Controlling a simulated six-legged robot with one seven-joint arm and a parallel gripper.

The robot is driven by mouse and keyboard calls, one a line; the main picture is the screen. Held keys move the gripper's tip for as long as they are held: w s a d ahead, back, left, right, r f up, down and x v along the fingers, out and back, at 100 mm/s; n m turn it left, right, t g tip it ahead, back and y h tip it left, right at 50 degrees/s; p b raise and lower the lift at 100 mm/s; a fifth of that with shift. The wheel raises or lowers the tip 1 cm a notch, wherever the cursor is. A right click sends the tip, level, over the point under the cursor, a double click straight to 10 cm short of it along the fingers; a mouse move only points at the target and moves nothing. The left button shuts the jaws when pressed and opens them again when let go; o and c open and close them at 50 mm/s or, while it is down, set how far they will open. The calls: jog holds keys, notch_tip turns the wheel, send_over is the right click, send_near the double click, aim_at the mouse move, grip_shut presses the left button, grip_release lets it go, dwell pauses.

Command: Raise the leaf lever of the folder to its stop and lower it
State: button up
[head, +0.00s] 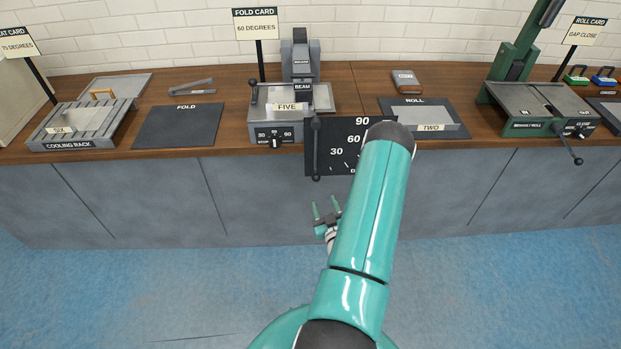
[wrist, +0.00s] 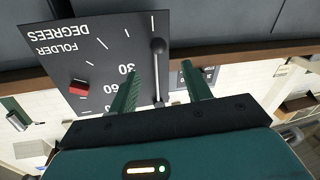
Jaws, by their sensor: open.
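The folder (head: 262,122) stands on the bench, with a FIVE label on its bed and a BEAM at the back. Its leaf lever (head: 316,150) is a dark rod with a round end, hanging straight down in front of the black degree plate (head: 341,165). My gripper (head: 325,204) is open and empty, just below and in front of the lever's end. In the wrist view, which is upside down, the lever (wrist: 159,70) appears between my two fingers, apparently beyond them. A red marker (wrist: 78,88) sits on the degree plate. My arm hides part of the plate in the head view.
A FOLD CARD (head: 255,24) reads 60 DEGREES. The cooling rack (head: 68,145) and FOLD mat (head: 160,138) lie left, the ROLL mat (head: 395,104) and green roller machine (head: 530,125) right. The bench front (head: 130,195) stands behind my gripper; the blue floor is clear.

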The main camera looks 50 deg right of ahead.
aim_at(317, 181)
jog(key=x, duration=1.2)
jog(key=shift+w+d, duration=0.15)
jog(key=shift+d, duration=0.25)
grip_shut()
